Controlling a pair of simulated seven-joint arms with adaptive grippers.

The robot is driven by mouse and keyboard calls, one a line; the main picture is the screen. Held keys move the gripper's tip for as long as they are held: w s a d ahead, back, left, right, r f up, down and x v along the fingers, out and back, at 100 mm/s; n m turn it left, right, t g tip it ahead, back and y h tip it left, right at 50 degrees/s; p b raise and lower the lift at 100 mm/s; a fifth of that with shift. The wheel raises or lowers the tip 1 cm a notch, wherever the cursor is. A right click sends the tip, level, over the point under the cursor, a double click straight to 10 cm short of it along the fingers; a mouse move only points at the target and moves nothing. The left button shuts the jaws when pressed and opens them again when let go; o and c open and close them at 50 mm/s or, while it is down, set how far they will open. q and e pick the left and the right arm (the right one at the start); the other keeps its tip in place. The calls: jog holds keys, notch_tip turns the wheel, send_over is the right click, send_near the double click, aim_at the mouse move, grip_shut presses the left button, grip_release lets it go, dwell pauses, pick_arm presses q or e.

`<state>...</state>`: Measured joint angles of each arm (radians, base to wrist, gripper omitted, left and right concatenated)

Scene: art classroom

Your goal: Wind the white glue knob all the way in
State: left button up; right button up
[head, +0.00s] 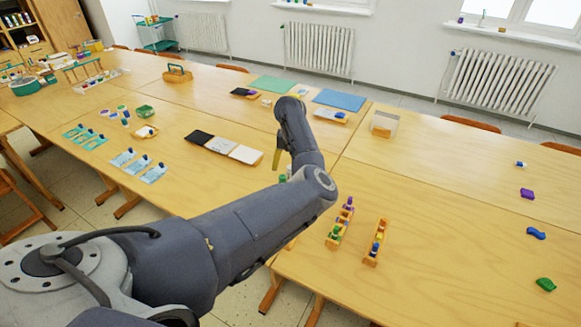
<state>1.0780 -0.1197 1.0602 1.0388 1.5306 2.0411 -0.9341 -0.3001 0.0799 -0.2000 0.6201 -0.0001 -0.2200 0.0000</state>
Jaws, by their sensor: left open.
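I cannot make out a white glue knob in the head view; my left arm covers part of the table. My right gripper is not in view.
Two wooden racks (372,257) with small coloured pieces stand right of my arm. A black-to-white panel set (213,144) lies left of it. A clear-sided box (384,124) and blue sheet (340,99) are behind. Loose coloured pieces, including a purple one (527,194), line the right.

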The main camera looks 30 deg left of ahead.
pick_arm(q)
jog(key=shift+f, duration=0.5)
dwell(0.3)
grip_shut()
dwell(0.5)
dwell(1.0)
jog(key=n, duration=0.5)
jog(key=shift+n, duration=0.3)
jog(key=n, duration=0.6)
